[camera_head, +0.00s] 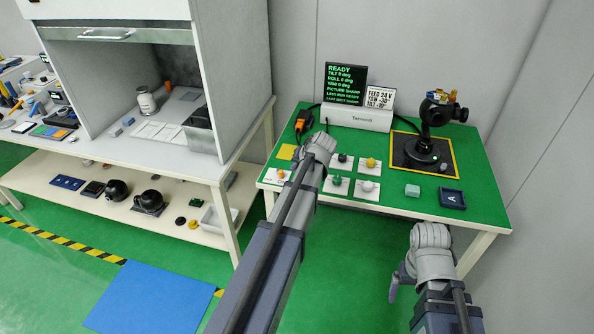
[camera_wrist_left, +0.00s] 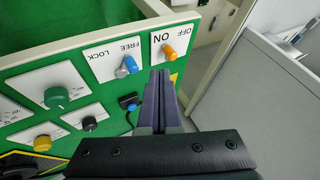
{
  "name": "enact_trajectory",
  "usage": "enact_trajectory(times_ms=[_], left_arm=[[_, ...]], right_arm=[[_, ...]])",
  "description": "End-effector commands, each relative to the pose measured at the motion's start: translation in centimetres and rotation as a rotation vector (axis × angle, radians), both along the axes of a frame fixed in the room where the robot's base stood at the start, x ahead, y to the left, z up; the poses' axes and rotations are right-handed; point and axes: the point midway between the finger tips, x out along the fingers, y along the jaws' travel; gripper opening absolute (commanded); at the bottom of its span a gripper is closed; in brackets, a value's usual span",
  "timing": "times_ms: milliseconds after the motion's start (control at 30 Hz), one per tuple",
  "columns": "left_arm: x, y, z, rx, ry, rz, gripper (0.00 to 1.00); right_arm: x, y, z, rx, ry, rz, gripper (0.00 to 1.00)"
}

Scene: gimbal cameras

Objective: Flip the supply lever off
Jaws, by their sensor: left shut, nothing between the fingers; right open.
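The supply lever (camera_wrist_left: 170,50), with an orange tip, stands on a white plate marked OFF and ON in the left wrist view. Its orange part is beside the ON mark; its exact tilt is hard to tell. In the head view its orange tip (camera_head: 281,174) shows at the left edge of the green table, beside my left arm. My left gripper (camera_wrist_left: 160,74) is shut and empty, its fingertips just below the lever's plate in the picture, apparently not touching the lever. In the head view my wrist hides its fingers. My right gripper (camera_head: 396,286) is open, off the table's front edge.
A blue-tipped lever (camera_wrist_left: 131,65) on a FREE/LOCK plate stands beside it. Several knobs, including a green one (camera_wrist_left: 57,96), are close by. The green table (camera_head: 400,200) also holds a display (camera_head: 345,84), a black gimbal (camera_head: 425,150) and a dark tray (camera_head: 452,198).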

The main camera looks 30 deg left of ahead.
Motion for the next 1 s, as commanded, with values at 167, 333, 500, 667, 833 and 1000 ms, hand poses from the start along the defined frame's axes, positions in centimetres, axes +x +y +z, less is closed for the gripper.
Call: enact_trajectory(times_ms=[167, 333, 500, 667, 833, 1000], left_arm=[[1.0, 1.6, -3.1, -0.002, 0.000, 0.003, 0.00], [1.7, 3.0, -5.1, -0.001, 0.001, 0.002, 0.00], [2.1, 3.7, -5.9, -0.001, 0.000, 0.001, 0.00], [2.1, 3.8, -5.8, 0.000, 0.000, 0.000, 0.00], [2.1, 3.8, -5.8, 0.000, 0.001, 0.000, 0.00], [1.3, 4.7, -5.8, 0.000, 0.000, -0.004, 0.00]], right_arm=[[0.0, 0.0, -3.1, 0.000, 0.000, 0.000, 0.91], [0.0, 0.0, -5.1, 0.000, 0.000, 0.000, 0.91], [0.0, 0.0, -5.9, 0.000, 0.000, 0.001, 0.91], [0.0, 0.0, -5.8, 0.000, 0.000, 0.001, 0.91], [0.0, 0.0, -5.8, 0.000, 0.000, 0.001, 0.91], [0.0, 0.0, -5.8, 0.000, 0.000, 0.001, 0.91]])
